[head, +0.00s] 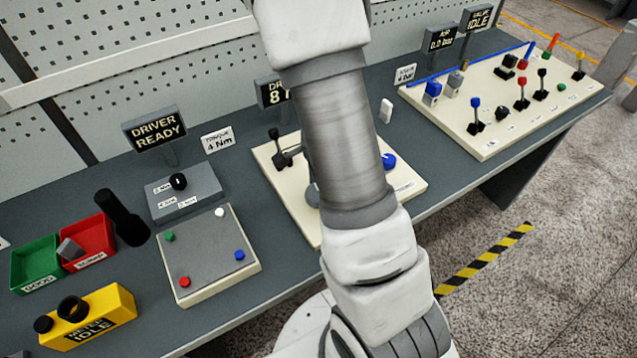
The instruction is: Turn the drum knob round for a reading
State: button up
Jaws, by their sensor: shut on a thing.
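The drum panel, a cream board (408,186), lies on the bench mostly behind my arm. On its left part stands a black lever (274,135). On its right part a blue knob (389,160) shows just past my arm. A dark sign (270,93) behind the panel reads "DR" and "81", its right side cut off by my arm. A small grey shape shows at the arm's left edge, and I cannot tell what it is. I cannot make out the drum knob. My gripper is hidden behind my arm, and its fingers do not show.
A lever board (488,150) is at right.

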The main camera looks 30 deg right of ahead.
jog(key=shift+m+p, duration=0.3)
jog(key=shift+m, duration=0.4)
jog(key=o, duration=1.2)
jog(key=shift+o, duration=0.2)
notch_tip(320, 180, up, 18)
jog(key=p, duration=0.4)
jog(key=shift+f, duration=0.25)
